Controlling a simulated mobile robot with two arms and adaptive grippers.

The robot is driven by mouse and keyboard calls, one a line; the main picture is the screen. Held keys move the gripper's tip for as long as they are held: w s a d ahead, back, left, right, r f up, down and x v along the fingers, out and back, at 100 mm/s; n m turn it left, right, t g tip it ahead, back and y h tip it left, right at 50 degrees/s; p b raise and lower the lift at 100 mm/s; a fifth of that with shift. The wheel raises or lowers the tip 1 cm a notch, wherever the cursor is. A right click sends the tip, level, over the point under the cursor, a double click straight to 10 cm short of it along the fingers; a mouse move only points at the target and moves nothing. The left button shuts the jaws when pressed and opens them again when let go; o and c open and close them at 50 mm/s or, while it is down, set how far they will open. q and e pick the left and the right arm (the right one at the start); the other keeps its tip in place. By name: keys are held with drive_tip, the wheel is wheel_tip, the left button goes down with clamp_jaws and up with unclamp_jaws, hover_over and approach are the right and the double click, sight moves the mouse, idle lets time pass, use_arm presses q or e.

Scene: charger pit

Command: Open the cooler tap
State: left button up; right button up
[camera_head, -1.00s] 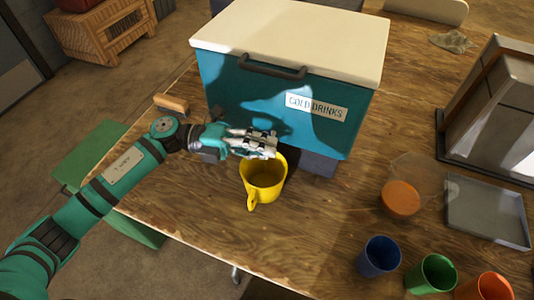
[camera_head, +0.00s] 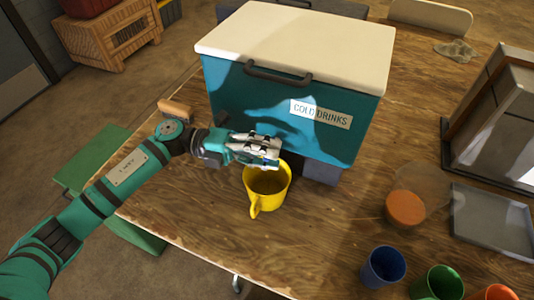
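The cooler (camera_head: 230,95) is a teal box with a cream lid and a "COLD DRINKS" label, standing on the wooden table. Its tap is not visible; my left gripper covers the lower front where the yellow mug stands. My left gripper (camera_head: 270,155) is at the cooler's lower front, just above and behind the rim of the yellow mug (camera_head: 267,187). Its fingers look close together, but I cannot tell whether they are shut or hold anything. The mug stands upright on the table with its handle toward me. My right gripper is not in view.
Blue (camera_head: 382,267), green (camera_head: 437,283) and orange (camera_head: 497,292) cups stand at the front right. A clear container with orange contents (camera_head: 406,207) and a grey tray (camera_head: 492,218) lie at the right. The wooden table (camera_head: 330,225) is clear between mug and cups.

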use_arm(q)
drive_tip(key=w+a, duration=0.2)
drive_tip(key=a, duration=1)
idle(0.8)
